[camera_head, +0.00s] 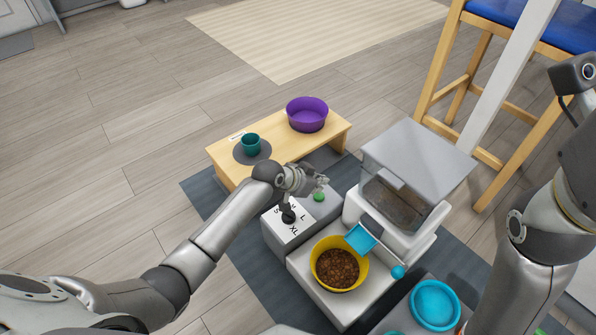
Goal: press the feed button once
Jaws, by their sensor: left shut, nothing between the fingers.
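The feeder (417,152) is a white-grey dispenser with a clear-fronted hopper holding brown kibble and a blue chute (361,238). On the grey control box (277,239) beside it, a green button (319,197) sits near the back, taken to be the feed button. A black dial (288,216) with size letters, L and XL readable, is in front of it. My left gripper (322,183) is shut and empty, just above and behind the green button in the picture; I cannot tell whether it touches. My right arm is at the right edge, its gripper out of view.
A yellow bowl (318,265) of kibble stands below the chute. A low wooden stand (284,150) behind holds a purple bowl (307,115) and a teal cup (250,144). Blue dishes (435,305) are at front right. A blue-seated chair (550,40) stands at back right. Floor at left is clear.

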